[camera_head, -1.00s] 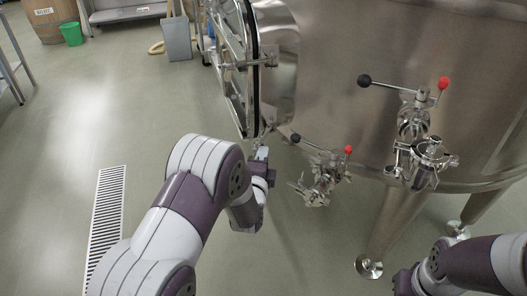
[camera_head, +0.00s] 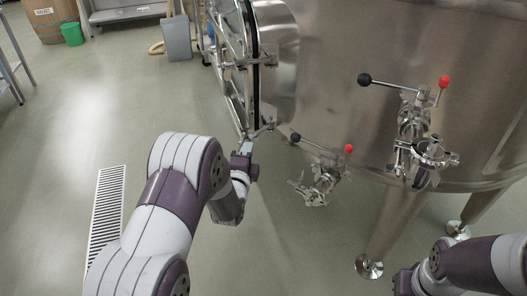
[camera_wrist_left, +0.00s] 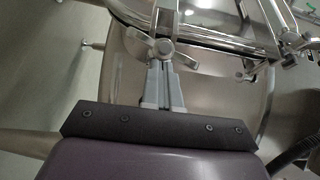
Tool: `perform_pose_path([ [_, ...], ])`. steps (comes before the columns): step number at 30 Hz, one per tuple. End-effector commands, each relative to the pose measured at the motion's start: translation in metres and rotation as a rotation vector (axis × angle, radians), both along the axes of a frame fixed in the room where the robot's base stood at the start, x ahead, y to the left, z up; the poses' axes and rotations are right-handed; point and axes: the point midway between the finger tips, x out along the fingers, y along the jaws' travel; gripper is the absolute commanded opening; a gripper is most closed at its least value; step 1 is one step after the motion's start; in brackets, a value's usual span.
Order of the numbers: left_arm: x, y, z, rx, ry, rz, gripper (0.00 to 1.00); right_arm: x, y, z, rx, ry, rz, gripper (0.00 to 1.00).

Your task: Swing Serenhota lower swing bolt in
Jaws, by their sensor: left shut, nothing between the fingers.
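The lower swing bolt shows best in the left wrist view, with a metal wing nut (camera_wrist_left: 150,47) on its stem. In the head view, metal hardware (camera_head: 262,131) shows at the lower edge of the manway door (camera_head: 251,70); its details are too small to tell. My left gripper (camera_head: 246,147) is just below the door's lower edge. In the left wrist view its fingers (camera_wrist_left: 163,72) are shut and empty, with their tips at the wing nut. I cannot tell whether they touch it. Only part of my right arm shows, at lower right; its gripper is out of view.
The steel vat (camera_head: 340,50) fills the upper right. A lower valve (camera_head: 320,180) and another valve (camera_head: 415,135) with red and black knobs stick out right of my left gripper. A vat leg (camera_head: 390,235) stands below. The floor left of the door is mostly clear.

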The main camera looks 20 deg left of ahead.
Motion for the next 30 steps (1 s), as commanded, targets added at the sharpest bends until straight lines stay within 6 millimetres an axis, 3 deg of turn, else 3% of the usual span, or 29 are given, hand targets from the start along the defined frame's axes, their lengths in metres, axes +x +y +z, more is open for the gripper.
perform_pose_path([
  [30, 0.021, 0.043, -0.001, -0.001, -0.001, 0.002, 0.00, 0.000, 0.000, -0.012, 0.000, 0.000, 0.000, 0.00],
])
